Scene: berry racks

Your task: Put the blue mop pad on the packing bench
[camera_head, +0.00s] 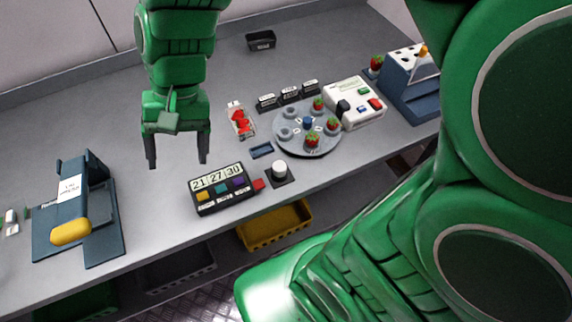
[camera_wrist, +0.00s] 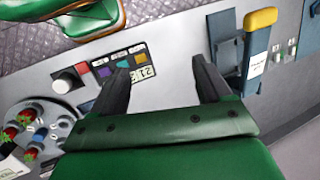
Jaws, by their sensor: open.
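My gripper (camera_head: 178,162) hangs open and empty above the grey bench (camera_head: 130,125). It is left of centre in the head view, over bare bench behind the digit display. Its two dark fingers also show in the wrist view (camera_wrist: 160,68), spread apart with nothing between them. I cannot make out a blue mop pad for certain in either view. A small flat blue rectangle (camera_head: 262,150) lies on the bench right of my gripper, but I cannot tell what it is. I cannot tell whether this bench is the packing bench.
A dark blue press with a yellow handle (camera_head: 70,232) stands at left. A digit display (camera_head: 222,190), white button (camera_head: 280,169), round plate with strawberries (camera_head: 300,146), white box (camera_head: 350,104) and blue rack (camera_head: 408,85) stand rightward. A yellow bin (camera_head: 270,232) sits below the front edge.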

